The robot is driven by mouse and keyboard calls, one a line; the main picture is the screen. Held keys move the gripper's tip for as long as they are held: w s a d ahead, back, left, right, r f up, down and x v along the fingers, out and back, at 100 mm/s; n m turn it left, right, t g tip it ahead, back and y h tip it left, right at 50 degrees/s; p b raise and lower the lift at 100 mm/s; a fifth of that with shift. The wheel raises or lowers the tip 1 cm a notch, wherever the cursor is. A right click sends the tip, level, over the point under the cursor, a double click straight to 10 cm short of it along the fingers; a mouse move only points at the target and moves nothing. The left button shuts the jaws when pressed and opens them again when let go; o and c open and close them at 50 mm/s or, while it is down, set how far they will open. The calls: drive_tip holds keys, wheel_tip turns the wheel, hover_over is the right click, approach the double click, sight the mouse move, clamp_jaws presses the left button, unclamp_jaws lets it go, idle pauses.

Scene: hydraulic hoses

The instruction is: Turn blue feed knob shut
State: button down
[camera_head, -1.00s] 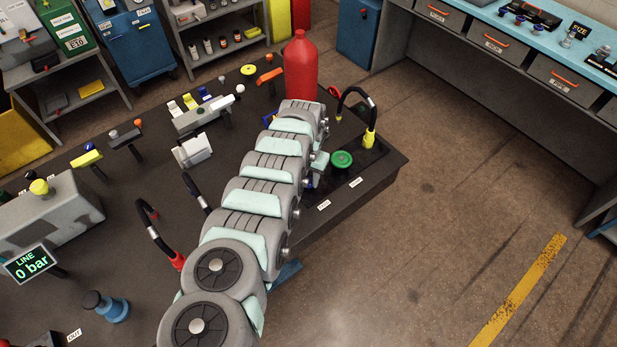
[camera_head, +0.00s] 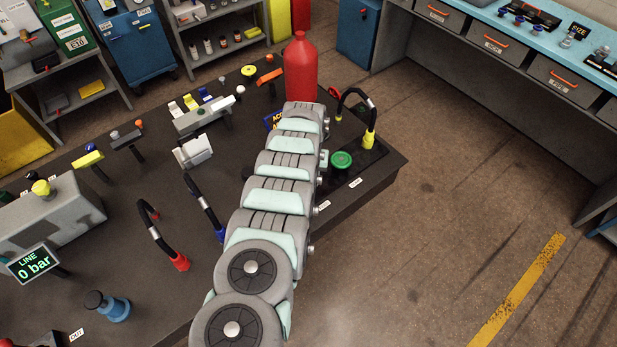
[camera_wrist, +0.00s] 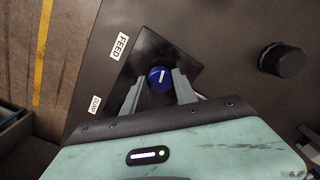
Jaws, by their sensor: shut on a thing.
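The blue feed knob (camera_wrist: 159,78) sits on a dark square plate (camera_wrist: 150,50) in the wrist view, with a white pointer line on its top. A white FEED label (camera_wrist: 120,46) lies beside the plate. My gripper (camera_wrist: 158,88) has one finger on each side of the knob and is shut on it. In the head view my arm hides the knob and the fingers.
In the head view a green knob (camera_head: 341,160) and a yellow-ended hose (camera_head: 369,138) stand right of my arm. A red cylinder (camera_head: 300,68) stands behind it. Red-ended (camera_head: 179,262) and blue-ended (camera_head: 220,233) hoses stand to the left. The line display (camera_head: 33,262) reads 0 bar.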

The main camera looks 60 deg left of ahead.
drive_tip(key=n+b, duration=0.2)
drive_tip(key=n, duration=0.1)
drive_tip(key=shift+w+f+n, duration=0.1)
drive_tip(key=shift+f+n, duration=0.05)
drive_tip(key=shift+n, duration=0.25)
drive_tip(key=n+b, duration=0.3)
drive_tip(key=shift+f+n, duration=0.15)
drive_tip(key=shift+n, duration=0.15)
drive_tip(key=n+b, duration=0.3)
drive_tip(key=b, duration=0.1)
drive_tip(key=shift+n, duration=0.3)
drive_tip(key=shift+r+n+b, duration=0.2)
drive_tip(key=shift+n+b, duration=1)
drive_tip(key=shift+n, duration=0.4)
drive_tip(key=c, duration=1)
unclamp_jaws()
drive_tip(key=shift+r, duration=0.1)
drive_tip(key=shift+o, duration=0.2)
